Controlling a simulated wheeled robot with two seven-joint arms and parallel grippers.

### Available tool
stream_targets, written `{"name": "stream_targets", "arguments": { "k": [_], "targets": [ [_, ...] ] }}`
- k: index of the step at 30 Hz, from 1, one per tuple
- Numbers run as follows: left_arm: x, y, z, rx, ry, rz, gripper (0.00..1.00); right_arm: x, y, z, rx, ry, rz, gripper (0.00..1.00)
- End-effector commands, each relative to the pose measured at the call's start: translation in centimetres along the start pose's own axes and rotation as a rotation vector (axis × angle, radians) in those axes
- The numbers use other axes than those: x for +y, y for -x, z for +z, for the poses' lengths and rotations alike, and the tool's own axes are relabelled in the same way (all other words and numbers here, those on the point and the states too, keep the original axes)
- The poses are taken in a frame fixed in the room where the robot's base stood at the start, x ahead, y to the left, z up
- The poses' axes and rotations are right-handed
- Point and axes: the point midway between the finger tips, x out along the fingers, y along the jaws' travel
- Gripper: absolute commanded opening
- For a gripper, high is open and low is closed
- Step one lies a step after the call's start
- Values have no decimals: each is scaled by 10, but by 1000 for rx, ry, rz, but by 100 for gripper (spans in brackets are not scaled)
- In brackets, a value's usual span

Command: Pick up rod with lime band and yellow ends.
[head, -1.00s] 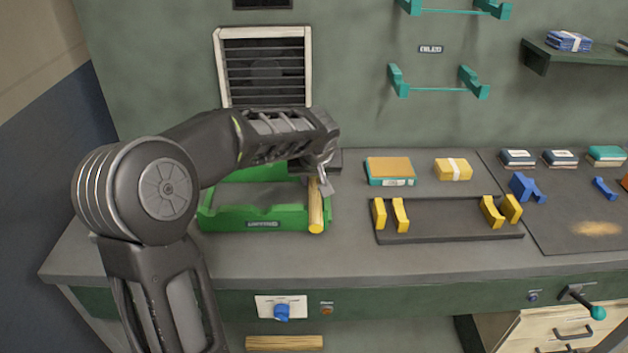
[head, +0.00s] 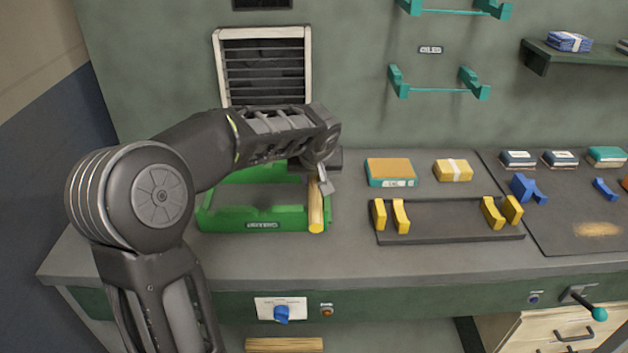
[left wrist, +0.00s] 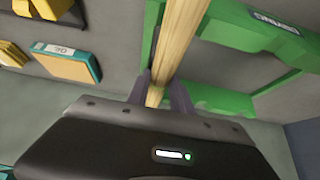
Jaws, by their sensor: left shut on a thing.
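The rod (head: 316,212) is pale wood with a yellow near end. It lies along the right side of the green tray (head: 225,217), pointing front to back. A lime band is not visible on the part that shows. My left gripper (head: 320,180) is shut on the rod near its far part. In the left wrist view, the rod (left wrist: 182,35) runs between the two dark fingers (left wrist: 160,93). I cannot tell whether the rod is clear of the tray. The far end of the rod is hidden by the gripper. My right gripper is not in view.
A dark rack with yellow cradles (head: 450,221) stands right of the tray. Behind it are a teal-and-orange box (head: 390,170) and a yellow block (head: 453,170). Teal wall brackets (head: 438,86) hang above. The bench front strip is clear.

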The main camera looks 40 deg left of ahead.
Motion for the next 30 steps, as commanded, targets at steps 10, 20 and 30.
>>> {"name": "stream_targets", "arguments": {
  "k": [10, 20, 30],
  "targets": [
    [0, 42, -28, 5, 2, 2, 0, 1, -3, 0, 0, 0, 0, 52],
    [0, 81, 17, 6, -1, 2, 0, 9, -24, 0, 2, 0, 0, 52],
    [0, 136, 101, 5, 0, 2, 0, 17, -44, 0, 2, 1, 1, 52]
  ]
}}
